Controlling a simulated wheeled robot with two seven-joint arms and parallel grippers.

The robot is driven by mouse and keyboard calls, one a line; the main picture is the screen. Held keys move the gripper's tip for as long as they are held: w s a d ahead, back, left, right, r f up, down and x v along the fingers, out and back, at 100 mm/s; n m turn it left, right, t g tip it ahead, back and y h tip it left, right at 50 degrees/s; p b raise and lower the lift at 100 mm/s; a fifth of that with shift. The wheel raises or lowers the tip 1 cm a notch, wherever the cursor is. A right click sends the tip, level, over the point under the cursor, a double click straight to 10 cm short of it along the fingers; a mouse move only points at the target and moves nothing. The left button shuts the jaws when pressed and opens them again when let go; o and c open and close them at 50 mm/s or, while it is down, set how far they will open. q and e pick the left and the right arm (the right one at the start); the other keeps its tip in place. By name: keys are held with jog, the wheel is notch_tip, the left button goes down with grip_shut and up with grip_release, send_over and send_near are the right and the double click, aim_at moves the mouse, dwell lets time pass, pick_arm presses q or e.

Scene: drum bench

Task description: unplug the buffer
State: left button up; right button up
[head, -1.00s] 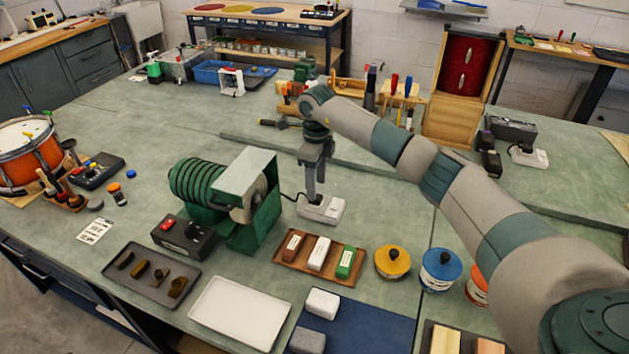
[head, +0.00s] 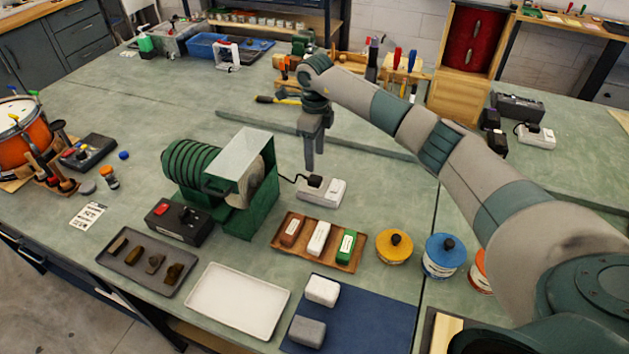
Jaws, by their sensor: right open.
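The buffer (head: 238,168) is a green machine with a ribbed motor, a pale guard and a wheel, standing mid-bench. Its black cord runs right to a dark plug (head: 315,181) seated in a white power strip (head: 330,193). My right gripper (head: 309,166) points down just above and behind the plug, open and empty, apart from the plug as far as I can tell. My left gripper is not in view.
A black switch box (head: 178,223) stands in front of the buffer. A wooden tray of bars (head: 317,242) lies in front of the strip, with round tins (head: 394,246) to its right. Bench right of the strip is clear.

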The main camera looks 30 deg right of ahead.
aim_at(315, 178)
notch_tip(315, 178, down, 7)
jog(key=b, duration=0.3)
jog(key=shift+r+b, duration=0.15)
jog(key=shift+b, duration=0.25)
jog(key=shift+f+b, duration=0.6)
jog(key=shift+f, duration=0.2)
jog(key=shift+b, duration=0.3)
dwell(0.4)
grip_shut()
jog(key=shift+r, duration=0.25)
jog(key=shift+r+p, duration=1.35)
jog(key=shift+r, duration=1.4)
